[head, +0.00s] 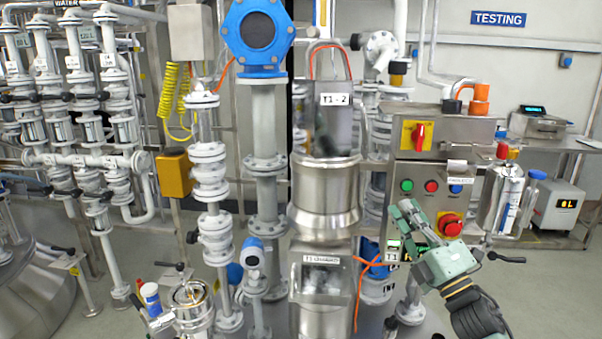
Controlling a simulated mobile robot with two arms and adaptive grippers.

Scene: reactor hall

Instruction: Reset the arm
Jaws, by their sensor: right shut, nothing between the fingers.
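My right gripper (412,222) reaches in from the lower right of the head view, with its grey-green fingers pointing up and to the left. It is shut and empty. It shows in front of the lower part of the steel control box (452,130), just left of the red emergency button (450,225). I cannot tell whether it touches the box. My left gripper does not show clearly.
A steel vessel labelled T1-2 (325,200) stands left of the gripper, with an orange cable (357,290) below. Pipes and valves (95,100) crowd the left. A steel bench (555,140) stands at the right. Some floor is clear at the lower right.

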